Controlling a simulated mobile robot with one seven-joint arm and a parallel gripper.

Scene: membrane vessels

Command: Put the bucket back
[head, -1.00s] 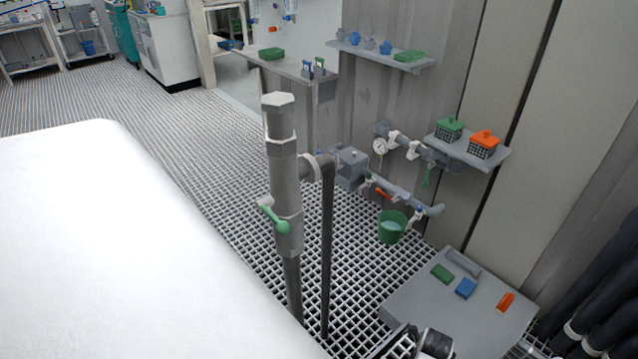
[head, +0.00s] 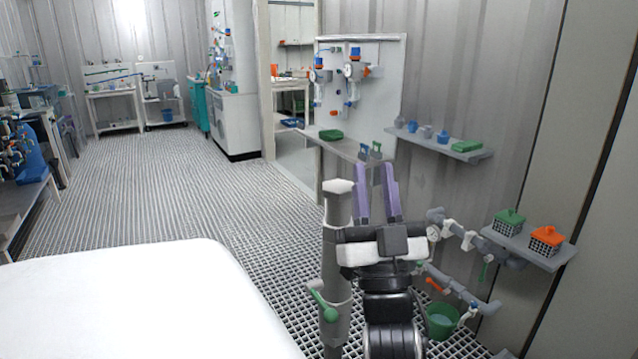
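A green bucket (head: 443,320) is low at the right in the head view, beneath the end of a grey pipe with small taps. Its inside looks pale blue, like water. I cannot tell whether it hangs or rests on something. My gripper (head: 376,168) is raised in the middle of the view, its two purple fingers pointing up and away, apart, with nothing between them. It is above and to the left of the green bucket, not touching it. A small blue bucket (head: 167,115) is by a cart far at the back left.
A grey standpipe (head: 337,240) with a green lever stands just left of my arm. A wall shelf (head: 530,247) holds two lidded baskets, green and orange. A white surface (head: 130,310) fills the lower left. Open grating floor (head: 160,190) lies beyond it.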

